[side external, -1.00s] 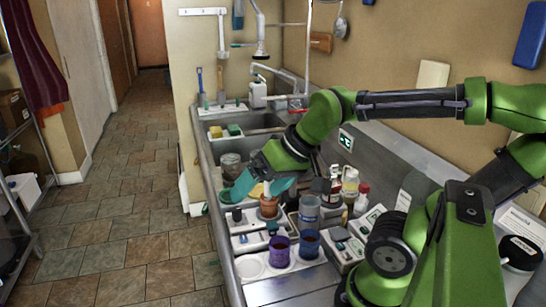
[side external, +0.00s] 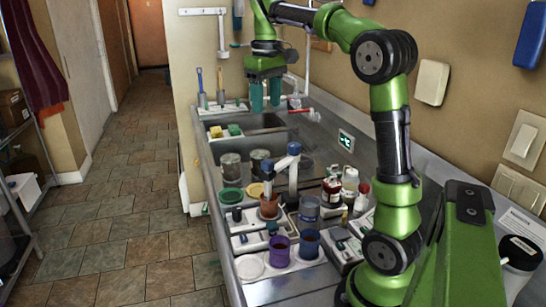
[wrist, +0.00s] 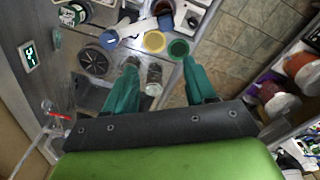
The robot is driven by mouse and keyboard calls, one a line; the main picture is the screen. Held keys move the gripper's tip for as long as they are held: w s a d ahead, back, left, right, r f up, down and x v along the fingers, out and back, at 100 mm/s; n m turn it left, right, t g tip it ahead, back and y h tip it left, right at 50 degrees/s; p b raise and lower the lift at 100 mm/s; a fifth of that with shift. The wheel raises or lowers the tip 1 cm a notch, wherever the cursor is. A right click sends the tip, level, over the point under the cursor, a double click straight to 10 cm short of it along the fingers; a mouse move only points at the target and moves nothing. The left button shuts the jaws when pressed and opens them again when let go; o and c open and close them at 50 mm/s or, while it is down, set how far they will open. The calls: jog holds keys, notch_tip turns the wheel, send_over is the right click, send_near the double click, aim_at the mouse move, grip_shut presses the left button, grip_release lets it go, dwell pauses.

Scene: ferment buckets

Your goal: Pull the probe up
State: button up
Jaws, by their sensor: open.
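A slim white probe-like piece with a blue top (side external: 267,189) stands upright in a terracotta pot (side external: 269,208) on the counter. I cannot tell for sure that it is the probe. Beside it is a white stand with blue joints (side external: 293,168), also visible in the wrist view (wrist: 125,30). My gripper (side external: 265,108) is high over the far sink, well apart from the pot, its teal fingers pointing down. In the wrist view my gripper (wrist: 158,62) has its fingers spread, with nothing between them but jars far below.
A purple cup (side external: 279,250) and a blue cup (side external: 307,244) stand in front. Two glass jars (side external: 231,169) (side external: 259,162), a green lid (side external: 231,196) and a yellow lid (side external: 255,190) lie near the sink (side external: 250,123). Bottles (side external: 349,183) crowd the right by the wall.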

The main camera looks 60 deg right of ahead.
aim_at(268, 161)
jog(key=shift+n+y, duration=0.3)
jog(key=shift+n, duration=0.2)
jog(key=f, duration=1)
jog(key=a+f, duration=0.1)
jog(key=f, duration=0.4)
jog(key=shift+s+f, duration=0.35)
grip_shut()
